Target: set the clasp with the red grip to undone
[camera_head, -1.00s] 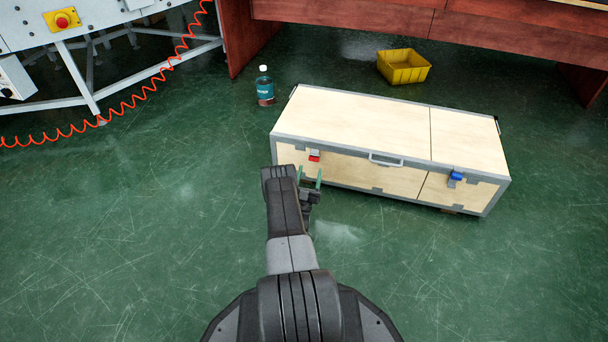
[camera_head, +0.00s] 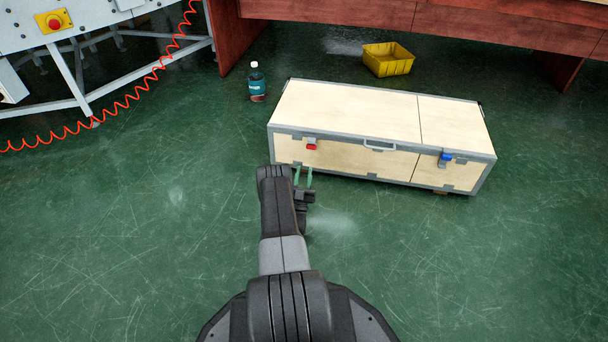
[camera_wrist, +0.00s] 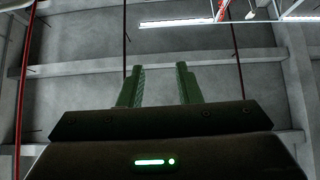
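A long pale wooden case (camera_head: 345,107) with grey metal edging stands on the green floor. The clasp with the red grip (camera_head: 311,146) is on the left part of its front face, near the lid seam. I cannot tell from this distance whether it is done up. My gripper (camera_head: 304,177) is in front of the case, just below and left of the red grip, and apart from the clasp. In the wrist view its two green fingers (camera_wrist: 160,88) stand apart with nothing between them. The clasp does not show in the wrist view.
A clasp with a blue grip (camera_head: 445,158) and a grey handle (camera_head: 380,146) are on the same front face. The floor in front is clear.

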